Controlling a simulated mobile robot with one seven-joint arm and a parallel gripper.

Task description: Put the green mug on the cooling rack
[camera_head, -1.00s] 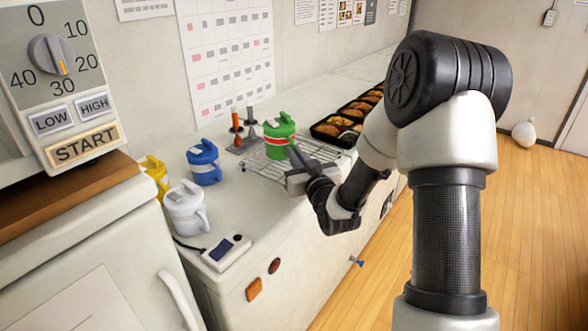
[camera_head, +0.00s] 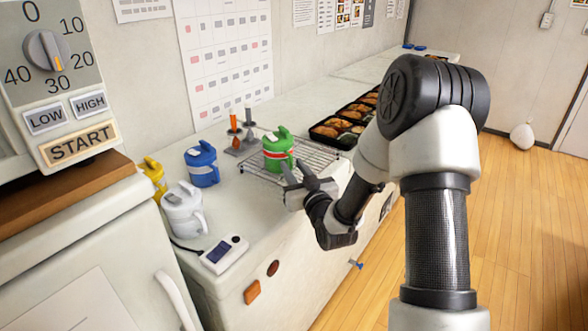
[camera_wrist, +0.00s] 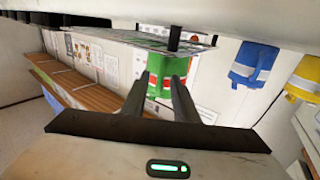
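The green mug (camera_head: 277,155), with a white and red band, stands upright on the wire cooling rack (camera_head: 318,159) on the counter. My gripper (camera_head: 299,171) is at the front side of the mug, with its two fingers spread and nothing held between them. The wrist view is upside down; there the mug (camera_wrist: 165,72) is just beyond my open fingertips (camera_wrist: 159,84). The rack (camera_wrist: 120,41) shows along the top of that view. The mug's contact with the rack is partly hidden from the head camera.
A blue mug (camera_head: 202,164), a white mug (camera_head: 184,209) and a yellow mug (camera_head: 155,177) stand left of the rack. Food trays (camera_head: 345,122) lie beyond it to the right. Small weights (camera_head: 235,143) stand behind the rack. A small device (camera_head: 224,254) lies near the counter's front edge.

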